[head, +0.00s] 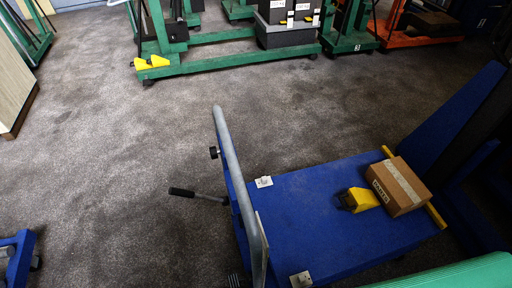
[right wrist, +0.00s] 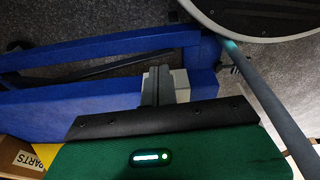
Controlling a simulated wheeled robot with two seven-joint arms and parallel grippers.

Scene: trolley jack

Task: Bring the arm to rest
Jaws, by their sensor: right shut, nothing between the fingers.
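My right gripper (right wrist: 158,86) shows in the right wrist view, with its two dark fingers together and nothing between them. Behind the fingers is a pale block, and whether they touch it I cannot tell. The blue trolley (head: 320,245) stands at the lower right of the head view. A grey push bar (head: 231,160) rises along its left side and shows in the right wrist view as a grey tube (right wrist: 262,95). A lever with a black grip (head: 182,192) sticks out to the left. My left gripper is in neither view.
A cardboard box (head: 398,187) and a yellow-and-black object (head: 357,200) sit on the trolley top. Green trolleys (head: 225,65) and an orange one (head: 425,38) stand at the back. A cabinet (head: 14,90) is at the left. The grey carpet (head: 110,160) between is clear.

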